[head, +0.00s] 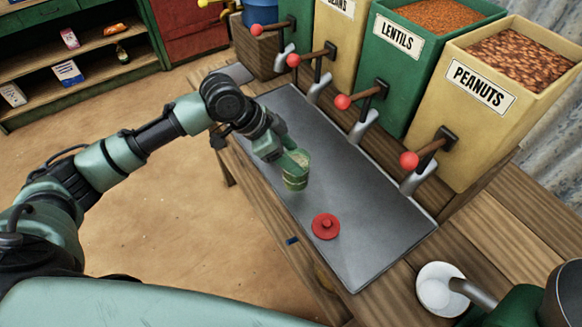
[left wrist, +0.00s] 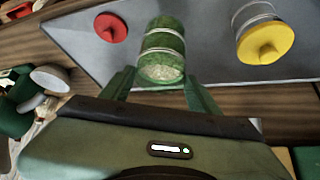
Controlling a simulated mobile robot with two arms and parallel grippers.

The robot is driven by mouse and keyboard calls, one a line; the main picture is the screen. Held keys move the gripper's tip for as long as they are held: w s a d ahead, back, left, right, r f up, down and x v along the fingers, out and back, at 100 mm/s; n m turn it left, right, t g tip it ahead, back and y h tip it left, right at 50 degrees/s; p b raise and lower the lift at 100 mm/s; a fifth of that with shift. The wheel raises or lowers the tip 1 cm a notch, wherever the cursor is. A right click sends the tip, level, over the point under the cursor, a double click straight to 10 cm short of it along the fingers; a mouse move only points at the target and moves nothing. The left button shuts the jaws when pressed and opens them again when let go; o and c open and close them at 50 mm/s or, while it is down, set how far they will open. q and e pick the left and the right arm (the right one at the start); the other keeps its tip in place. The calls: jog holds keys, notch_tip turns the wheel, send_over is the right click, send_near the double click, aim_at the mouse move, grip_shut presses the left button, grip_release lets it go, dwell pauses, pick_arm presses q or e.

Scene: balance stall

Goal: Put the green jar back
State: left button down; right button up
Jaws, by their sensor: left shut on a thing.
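The green jar (head: 295,182) is a small green glass vessel with pale bands, held over the grey metal counter top (head: 370,215). In the left wrist view the jar (left wrist: 163,45) sits between my fingers, with pale contents showing at its near end. My left gripper (head: 290,162) is shut on it; I cannot tell whether its base touches the metal. A red knobbed lid (head: 325,226) lies on the metal close by, and it shows in the left wrist view (left wrist: 111,27). My right gripper is not in view.
Bins of lentils (head: 397,75) and peanuts (head: 465,120) stand behind red-knobbed levers. A jar with a yellow lid (left wrist: 262,42) shows in the left wrist view. A white dish (head: 437,290) is at the lower right. The metal in front of the peanut lever is clear.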

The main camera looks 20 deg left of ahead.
pick_arm(q)
notch_tip(320, 180, down, 2)
jog(key=shift+w+f, duration=0.1)
jog(key=shift+f+p, duration=0.35)
jog(key=shift+f, duration=1.5)
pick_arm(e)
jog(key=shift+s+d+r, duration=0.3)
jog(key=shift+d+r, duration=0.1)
pick_arm(q)
jog(key=shift+c, duration=2)
grip_release()
jog(key=shift+f, duration=0.15)
jog(key=b+v, duration=0.1)
jog(key=v, duration=1.1)
jog(key=shift+r+b, duration=0.2)
jog(key=shift+b, duration=0.15)
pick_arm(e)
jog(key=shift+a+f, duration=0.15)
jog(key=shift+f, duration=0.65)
